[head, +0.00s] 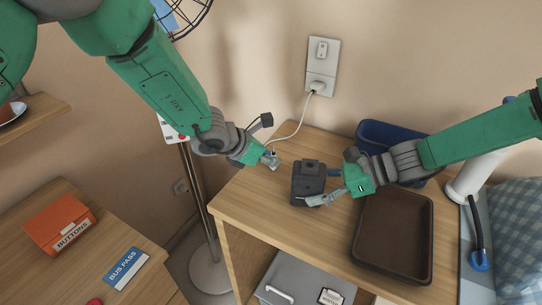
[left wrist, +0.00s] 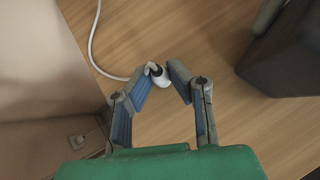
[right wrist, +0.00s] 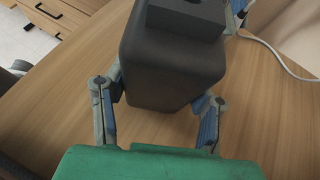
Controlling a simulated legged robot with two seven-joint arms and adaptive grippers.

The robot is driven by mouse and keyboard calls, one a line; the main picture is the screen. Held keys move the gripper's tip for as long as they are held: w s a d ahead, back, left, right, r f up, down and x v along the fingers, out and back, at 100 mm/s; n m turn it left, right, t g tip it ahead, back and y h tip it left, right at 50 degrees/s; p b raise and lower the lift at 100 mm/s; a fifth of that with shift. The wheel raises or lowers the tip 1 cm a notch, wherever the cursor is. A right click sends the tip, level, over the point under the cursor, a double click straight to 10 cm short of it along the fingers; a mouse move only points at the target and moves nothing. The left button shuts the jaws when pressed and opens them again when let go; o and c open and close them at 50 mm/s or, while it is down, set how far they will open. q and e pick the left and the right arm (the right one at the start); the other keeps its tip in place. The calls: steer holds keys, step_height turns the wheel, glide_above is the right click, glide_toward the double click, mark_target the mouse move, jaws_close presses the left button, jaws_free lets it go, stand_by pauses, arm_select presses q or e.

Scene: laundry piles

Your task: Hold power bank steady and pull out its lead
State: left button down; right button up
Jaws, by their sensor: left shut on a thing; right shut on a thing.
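The power bank (head: 307,186) is a dark grey block standing on the wooden table. My right gripper (head: 326,187) is shut on it; the right wrist view shows a finger on each side of the power bank (right wrist: 172,68). My left gripper (head: 273,160) is shut on the white plug end of the lead (left wrist: 158,76), a little left of the power bank. In the left wrist view a gap of bare table lies between the plug end and the power bank (left wrist: 288,52). The lead (head: 299,128) curves up to the wall.
The lead's other end sits in a wall socket (head: 318,86). A brown tray (head: 394,277) is at the front right of the table (head: 258,207), with a blue bin (head: 372,128) behind. A stand pole (head: 196,200) is left of the table. Clear tabletop lies front-left.

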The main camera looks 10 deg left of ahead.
arm_select(q)
steer(key=c, duration=1.4)
jaws_free()
steer(key=v, duration=1.2)
steer(key=shift+w, duration=0.1)
arm_select(e)
steer(key=o, duration=1)
steer(key=shift+c, duration=0.2)
